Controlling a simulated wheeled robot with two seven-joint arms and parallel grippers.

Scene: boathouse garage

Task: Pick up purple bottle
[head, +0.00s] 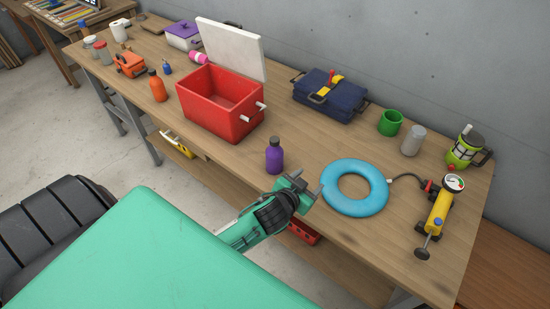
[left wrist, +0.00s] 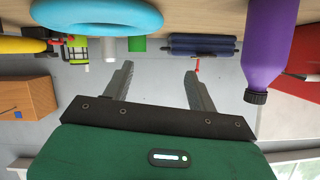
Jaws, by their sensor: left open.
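The purple bottle (head: 274,156) stands upright near the front edge of the wooden workbench, with a dark cap. My left gripper (head: 306,187) is just in front and to the right of it, near the bench edge, open and empty. In the left wrist view, which looks upside down, the purple bottle (left wrist: 270,45) is at the upper right, outside and to the right of the open fingers (left wrist: 159,85). My right gripper is not in view.
A blue ring (head: 355,187) lies right of my left gripper, joined by a hose to a yellow pump (head: 438,207). A red cooler (head: 213,104) with its lid up stands behind the bottle. An orange bottle (head: 158,86) is further left. Bare wood surrounds the purple bottle.

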